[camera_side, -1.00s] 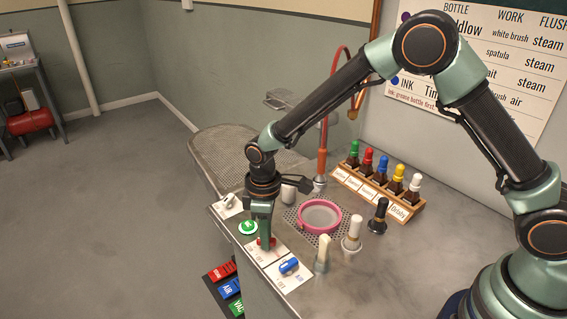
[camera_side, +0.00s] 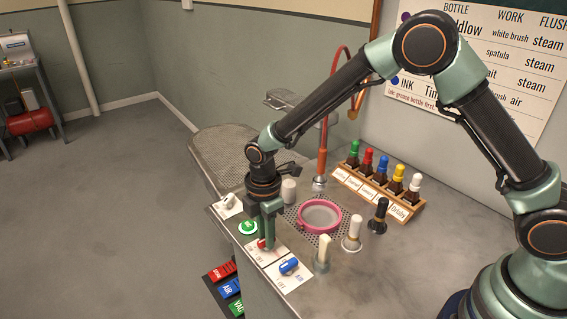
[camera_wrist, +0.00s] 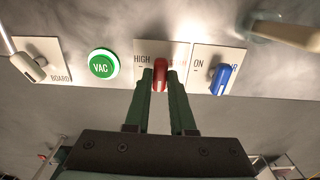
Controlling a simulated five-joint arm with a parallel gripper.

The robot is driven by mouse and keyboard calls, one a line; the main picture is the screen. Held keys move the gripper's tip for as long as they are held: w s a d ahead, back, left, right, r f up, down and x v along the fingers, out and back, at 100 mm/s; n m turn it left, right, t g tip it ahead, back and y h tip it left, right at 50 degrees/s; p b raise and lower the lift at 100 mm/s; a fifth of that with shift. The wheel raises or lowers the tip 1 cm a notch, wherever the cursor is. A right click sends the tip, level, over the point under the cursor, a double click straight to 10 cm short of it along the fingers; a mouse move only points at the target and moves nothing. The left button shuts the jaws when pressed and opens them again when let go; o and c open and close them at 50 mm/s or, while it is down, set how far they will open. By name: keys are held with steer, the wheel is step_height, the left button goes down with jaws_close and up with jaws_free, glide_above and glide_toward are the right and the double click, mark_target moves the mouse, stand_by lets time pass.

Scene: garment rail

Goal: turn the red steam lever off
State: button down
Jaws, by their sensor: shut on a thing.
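The red steam lever (camera_side: 262,244) sits on a white plate at the front edge of the bench. It also shows in the wrist view (camera_wrist: 160,74), between my two green fingertips. My gripper (camera_side: 267,243) points down over the plate and is shut on the red lever. In the wrist view, my gripper (camera_wrist: 160,88) has one finger on each side of it. The word HIGH shows to the left of the lever; the lettering to its right is partly hidden. The lever's exact angle is hard to tell behind my fingers.
A blue lever (camera_side: 289,266) stands close on the right, and a green VAC button (camera_side: 247,227) on the left. A pink-rimmed round screen (camera_side: 320,215), brushes and a bottle rack (camera_side: 378,189) are behind.

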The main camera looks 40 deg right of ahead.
stand_by(0.4)
steer(key=c, duration=0.8)
jaws_free()
steer(key=shift+o, duration=0.2)
steer(key=shift+r, duration=0.1)
step_height(320, 180, up, 12)
